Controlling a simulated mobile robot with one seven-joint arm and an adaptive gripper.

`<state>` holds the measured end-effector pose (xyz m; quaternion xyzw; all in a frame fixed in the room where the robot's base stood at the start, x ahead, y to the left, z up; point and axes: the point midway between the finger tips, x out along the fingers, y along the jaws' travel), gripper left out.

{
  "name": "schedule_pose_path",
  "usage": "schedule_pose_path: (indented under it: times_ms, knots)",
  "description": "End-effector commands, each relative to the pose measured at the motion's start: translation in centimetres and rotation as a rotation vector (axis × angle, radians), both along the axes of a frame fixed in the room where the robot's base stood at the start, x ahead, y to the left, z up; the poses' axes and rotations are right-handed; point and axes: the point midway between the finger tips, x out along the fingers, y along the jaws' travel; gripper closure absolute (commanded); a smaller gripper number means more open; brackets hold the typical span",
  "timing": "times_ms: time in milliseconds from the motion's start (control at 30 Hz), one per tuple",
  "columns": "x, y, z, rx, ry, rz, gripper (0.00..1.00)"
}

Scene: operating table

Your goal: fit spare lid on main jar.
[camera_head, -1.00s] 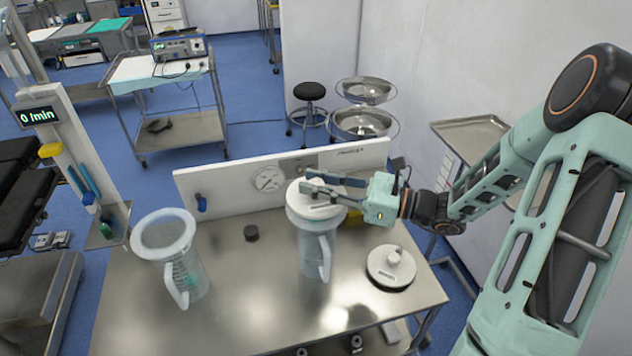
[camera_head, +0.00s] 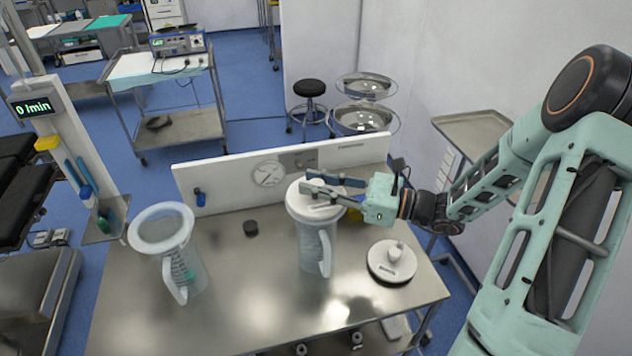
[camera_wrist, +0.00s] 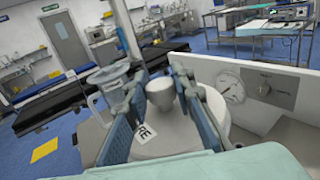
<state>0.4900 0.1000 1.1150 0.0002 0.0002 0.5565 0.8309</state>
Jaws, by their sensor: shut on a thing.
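A white round lid (camera_head: 304,211) sits at the mouth of a clear handled jar (camera_head: 313,248) in the middle of the steel table. My gripper (camera_head: 332,188) is over this lid, its fingers closed around the lid's knob (camera_wrist: 161,93). A label ending in "RE" shows on the lid in the wrist view. The lid looks level and lined up with the jar; I cannot tell whether it is fully seated. A second jar (camera_head: 180,268) stands open at the left. Another white lid with a knob (camera_head: 392,262) lies on the table at the right.
A white panel with a gauge (camera_head: 268,174) runs along the table's back edge, close behind the covered jar. A small black cap (camera_head: 251,228) lies between the jars. The table's front middle (camera_head: 250,315) is clear. A flow-display column (camera_head: 62,140) stands at the left.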

Motion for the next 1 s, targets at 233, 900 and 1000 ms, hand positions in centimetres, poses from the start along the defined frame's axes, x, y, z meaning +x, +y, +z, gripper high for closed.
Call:
schedule_pose_path:
  times_ms: [233,900,1000]
  knots:
    - [0.0,0.0,-0.3,0.000,0.000,0.000,0.64]
    - [-1.6,-4.5,-0.3,-0.003,-0.001,-0.006,0.57]
    - [-2.5,-6.5,-0.3,-0.003,-0.001,-0.006,0.57]
